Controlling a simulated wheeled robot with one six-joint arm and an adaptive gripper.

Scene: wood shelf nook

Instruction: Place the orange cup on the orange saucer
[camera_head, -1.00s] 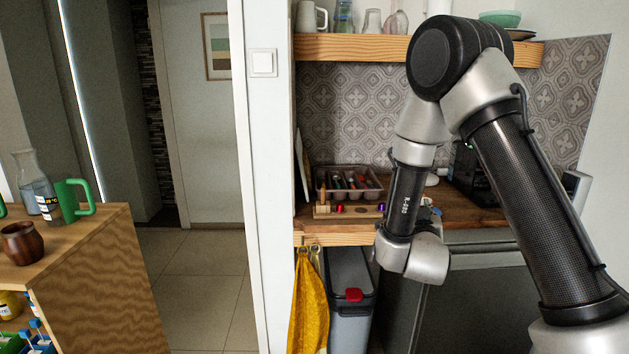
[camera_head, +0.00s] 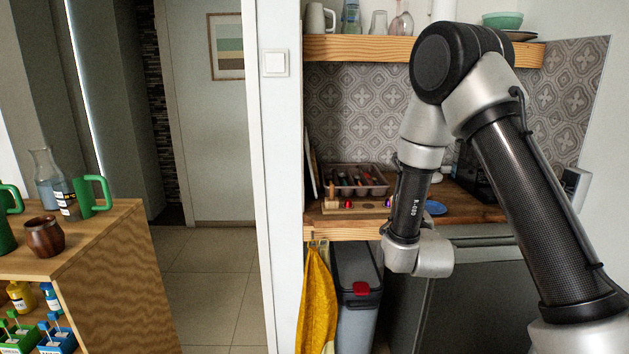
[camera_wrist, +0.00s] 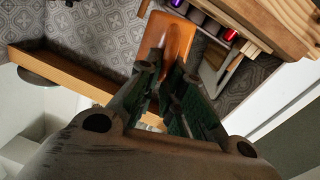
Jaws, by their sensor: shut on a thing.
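In the wrist view my gripper (camera_wrist: 166,82) is shut on an orange object, which looks like the orange cup (camera_wrist: 168,42). Its far part sticks out beyond the fingertips, and the fingers hide the near part. In the head view my gripper and the cup are not visible, hidden by or beyond my arm near the counter. I cannot make out an orange saucer in either view.
A wooden counter (camera_head: 474,206) holds a cutlery tray (camera_head: 356,181), a wooden block with coloured pieces (camera_head: 330,207) and a blue dish (camera_head: 435,208). A wooden shelf (camera_head: 350,48) runs above. A cabinet (camera_head: 115,275) with mugs stands left.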

